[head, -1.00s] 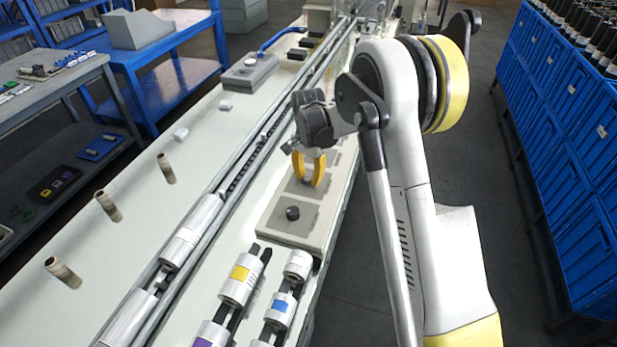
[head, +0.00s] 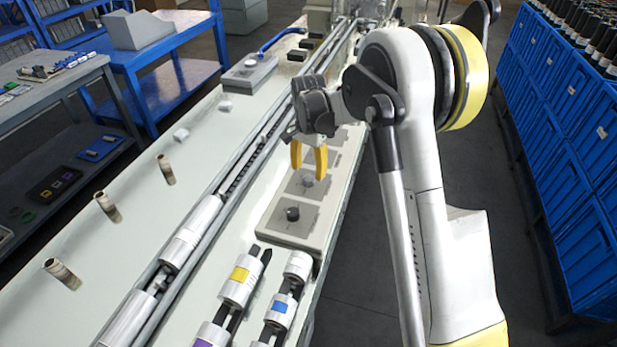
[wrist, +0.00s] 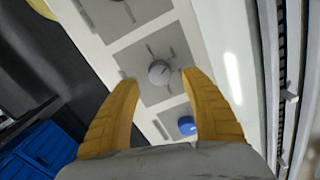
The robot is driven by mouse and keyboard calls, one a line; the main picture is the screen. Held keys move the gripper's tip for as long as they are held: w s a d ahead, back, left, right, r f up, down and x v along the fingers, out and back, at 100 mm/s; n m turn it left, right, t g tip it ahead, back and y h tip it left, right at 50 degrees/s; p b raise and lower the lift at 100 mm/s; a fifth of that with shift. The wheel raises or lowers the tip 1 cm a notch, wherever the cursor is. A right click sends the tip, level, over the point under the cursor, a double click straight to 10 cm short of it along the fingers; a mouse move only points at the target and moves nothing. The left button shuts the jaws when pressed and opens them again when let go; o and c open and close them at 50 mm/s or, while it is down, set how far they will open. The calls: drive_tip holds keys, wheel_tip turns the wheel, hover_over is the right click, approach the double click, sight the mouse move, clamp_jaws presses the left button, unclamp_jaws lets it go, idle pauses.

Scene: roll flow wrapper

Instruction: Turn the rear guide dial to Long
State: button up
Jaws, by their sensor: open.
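A row of dials sits on a beige panel (head: 262,228) along the right edge of the machine bed. The nearest is a dark knob (head: 292,213). The middle one is a grey knob (head: 308,181) on a grey plate; it also shows in the wrist view (wrist: 159,72), with tick marks around it. A blue knob (wrist: 186,126) lies beyond it, hidden behind my gripper in the head view. My gripper (head: 308,176) is open and empty, its yellow fingers above and either side of the grey knob, apart from it. Dial labels are too small to read.
Guide rails (head: 240,185) run along the bed left of the panel. Rollers with coloured bands (head: 240,282) stand in front of it. A grey control box (head: 249,73) is at the back left. Blue crates (head: 575,140) line the right beyond an open aisle.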

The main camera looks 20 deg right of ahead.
sight(309, 178)
wheel_tip(309, 178, up, 8)
idle(0.5)
drive_tip(key=s+r+n+t, duration=0.3)
drive_tip(key=s+r+n, duration=0.1)
drive_tip(key=s+r, duration=0.75)
drive_tip(key=s+f+n+t, duration=0.2)
drive_tip(key=s+n, duration=0.1)
drive_tip(key=s, duration=0.6)
drive_tip(key=s+f+n+t, duration=0.1)
drive_tip(key=s+n+t, duration=0.1)
drive_tip(key=s, duration=0.7)
drive_tip(key=shift+s+f+n, duration=0.2)
drive_tip(key=shift+f+n, duration=0.15)
drive_tip(key=shift+n, duration=0.05)
